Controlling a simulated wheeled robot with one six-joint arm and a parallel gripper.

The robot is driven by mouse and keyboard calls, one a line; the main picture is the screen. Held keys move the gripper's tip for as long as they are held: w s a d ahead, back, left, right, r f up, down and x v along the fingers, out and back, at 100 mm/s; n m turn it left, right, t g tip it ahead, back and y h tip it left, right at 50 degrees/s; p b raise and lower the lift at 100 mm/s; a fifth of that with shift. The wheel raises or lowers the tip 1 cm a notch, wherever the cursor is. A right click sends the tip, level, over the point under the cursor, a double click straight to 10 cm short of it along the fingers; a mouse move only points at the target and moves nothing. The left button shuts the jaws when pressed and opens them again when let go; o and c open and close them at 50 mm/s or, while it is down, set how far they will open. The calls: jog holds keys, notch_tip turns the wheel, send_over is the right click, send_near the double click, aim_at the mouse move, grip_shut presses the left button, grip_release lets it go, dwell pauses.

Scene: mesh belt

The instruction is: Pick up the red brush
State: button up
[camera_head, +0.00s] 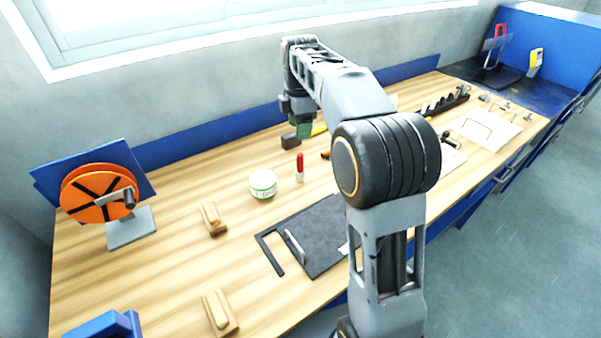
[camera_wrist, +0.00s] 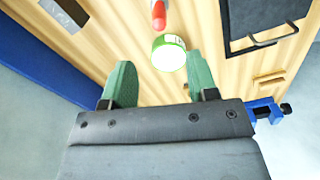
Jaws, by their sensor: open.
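The red brush (camera_head: 300,165) stands on the wooden bench, its red handle up and a pale lower part below. In the wrist view the red brush (camera_wrist: 158,14) is at the top edge, partly cut off, beyond the green-and-white tin. My gripper (camera_head: 303,130) is above the back of the bench, behind the brush and apart from it. In the wrist view my gripper (camera_wrist: 160,80) has its two green fingers spread, with nothing between them.
The round green-and-white tin (camera_head: 263,184) stands left of the brush. A black mat (camera_head: 316,238) lies in front. A wooden block (camera_head: 213,218) and an orange reel (camera_head: 97,193) are to the left. A dark block (camera_head: 290,142) lies near my gripper at the back.

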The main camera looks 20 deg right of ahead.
aim_at(300, 153)
notch_tip(300, 153, down, 12)
jog(key=shift+f, duration=0.15)
dwell(0.6)
jog(key=shift+c, duration=0.2)
grip_shut()
notch_tip(300, 153, up, 18)
jog(key=p, duration=0.1)
dwell(0.8)
